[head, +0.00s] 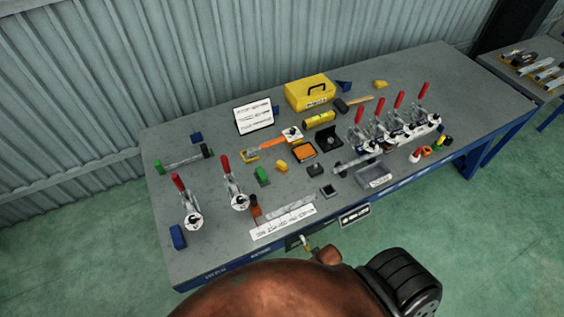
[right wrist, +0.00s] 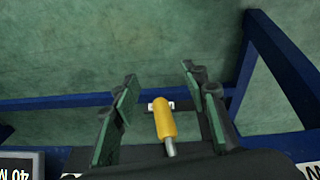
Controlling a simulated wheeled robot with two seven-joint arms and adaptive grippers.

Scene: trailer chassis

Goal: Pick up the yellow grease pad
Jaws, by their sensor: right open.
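Two small yellow pieces lie on the grey workbench: one yellow piece (head: 282,167) near the middle, and another yellow piece (head: 381,84) at the back right. I cannot tell which is the grease pad. In the right wrist view my right gripper (right wrist: 160,97) is open, its two dark green-padded fingers apart. A yellow cylinder with a metal end (right wrist: 164,118) shows between the fingers in the picture; no finger visibly touches it. A small yellowish part also shows at the bench's front edge in the head view (head: 305,241). My left gripper is not in view.
The workbench (head: 225,262) carries several red-handled toggle clamps (head: 233,184), a yellow toolbox (head: 309,93), a yellow level (head: 319,119), a clear tray (head: 374,175) and a white label strip (head: 283,222). Blue bench frame bars (right wrist: 268,65) lie around the gripper in the wrist view.

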